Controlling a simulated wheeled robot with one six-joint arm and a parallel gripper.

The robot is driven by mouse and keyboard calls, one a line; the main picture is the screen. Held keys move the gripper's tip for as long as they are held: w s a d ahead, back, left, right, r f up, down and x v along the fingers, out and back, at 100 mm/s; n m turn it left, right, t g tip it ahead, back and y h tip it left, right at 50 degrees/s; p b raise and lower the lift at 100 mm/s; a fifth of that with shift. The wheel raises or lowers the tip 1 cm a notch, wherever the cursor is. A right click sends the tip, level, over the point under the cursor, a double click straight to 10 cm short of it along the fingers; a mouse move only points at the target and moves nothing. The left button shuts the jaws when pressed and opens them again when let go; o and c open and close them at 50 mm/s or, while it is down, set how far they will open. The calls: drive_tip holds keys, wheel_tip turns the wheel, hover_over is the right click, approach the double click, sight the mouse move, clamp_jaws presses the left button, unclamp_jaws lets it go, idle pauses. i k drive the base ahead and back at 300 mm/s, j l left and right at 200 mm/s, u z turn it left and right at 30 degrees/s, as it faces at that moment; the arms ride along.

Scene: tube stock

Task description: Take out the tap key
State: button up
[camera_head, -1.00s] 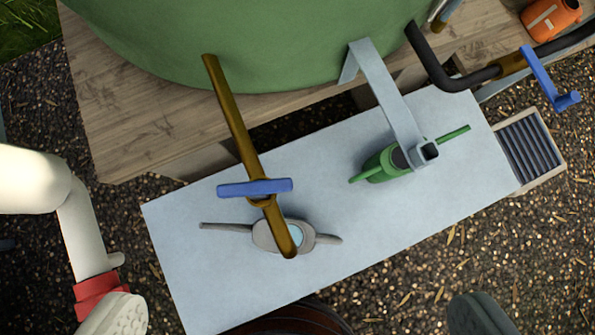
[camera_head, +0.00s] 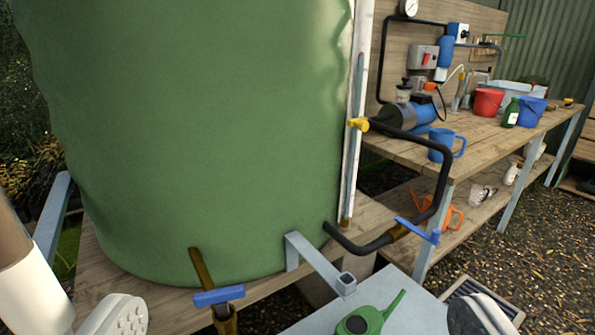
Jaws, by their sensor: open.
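I cannot pick out a tap key for certain. A brass tap (camera_head: 203,268) with a blue lever (camera_head: 219,296) stands at the base of the green tank (camera_head: 215,140). To its right a grey square-ended metal arm (camera_head: 320,264) sticks out from the tank's front.
A black pipe (camera_head: 446,175) with a blue-lever valve (camera_head: 418,230) runs from the tank to a workbench (camera_head: 480,142). The bench holds a blue pump (camera_head: 425,112), a blue mug (camera_head: 446,147), red (camera_head: 489,103) and blue (camera_head: 533,111) buckets, and a green bottle (camera_head: 511,112). Gravel lies at right.

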sight(221, 296)
drive_tip(key=k+l, duration=0.1)
drive_tip(key=k, duration=0.4)
drive_tip(key=k+l, duration=0.15)
drive_tip(key=k, duration=0.3)
drive_tip(key=k+l, duration=0.1)
drive_tip(key=k, duration=0.4)
drive_tip(key=i+j, duration=0.95)
drive_tip(key=i, duration=0.2)
